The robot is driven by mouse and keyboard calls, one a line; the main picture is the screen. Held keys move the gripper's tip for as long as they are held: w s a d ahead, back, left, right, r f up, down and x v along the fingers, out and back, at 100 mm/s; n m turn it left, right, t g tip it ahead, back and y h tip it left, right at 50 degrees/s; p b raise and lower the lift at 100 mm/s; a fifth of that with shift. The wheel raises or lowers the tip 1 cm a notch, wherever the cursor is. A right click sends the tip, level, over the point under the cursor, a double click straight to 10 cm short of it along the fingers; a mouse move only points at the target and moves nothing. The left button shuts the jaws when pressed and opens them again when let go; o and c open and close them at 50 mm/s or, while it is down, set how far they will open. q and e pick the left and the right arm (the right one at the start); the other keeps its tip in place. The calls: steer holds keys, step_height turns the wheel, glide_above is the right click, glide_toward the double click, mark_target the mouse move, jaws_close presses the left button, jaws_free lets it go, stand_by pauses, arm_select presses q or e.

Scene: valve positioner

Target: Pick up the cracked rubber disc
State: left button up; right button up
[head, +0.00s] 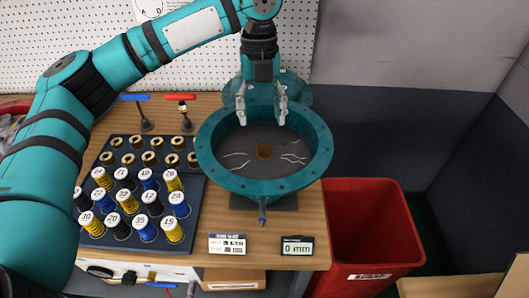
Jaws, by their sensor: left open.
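The cracked rubber disc (285,143) appears to be the dark grey round face with pale jagged cracks, lying inside the teal flanged ring of the valve body (207,158). My right gripper is not in view.
A dark tray (190,232) of numbered yellow, blue and black spools stands left of the valve. A display reading 0 mm (297,247) and a small label card (229,244) sit at the front edge. A red bin (368,225) stands right of the table.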

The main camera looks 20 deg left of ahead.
mark_target(264, 148)
arm_select(q)
step_height(264, 148, down, 3)
steer(key=shift+s+d+f, duration=0.1)
steer(key=shift+f, duration=0.15)
steer(key=f, duration=0.3)
steer(key=f+p, duration=0.1)
steer(key=shift+s+d+f, duration=0.15)
steer(key=shift+s+d, duration=0.15)
steer(key=shift+d, duration=0.05)
steer(key=shift+f, duration=0.25)
jaws_close()
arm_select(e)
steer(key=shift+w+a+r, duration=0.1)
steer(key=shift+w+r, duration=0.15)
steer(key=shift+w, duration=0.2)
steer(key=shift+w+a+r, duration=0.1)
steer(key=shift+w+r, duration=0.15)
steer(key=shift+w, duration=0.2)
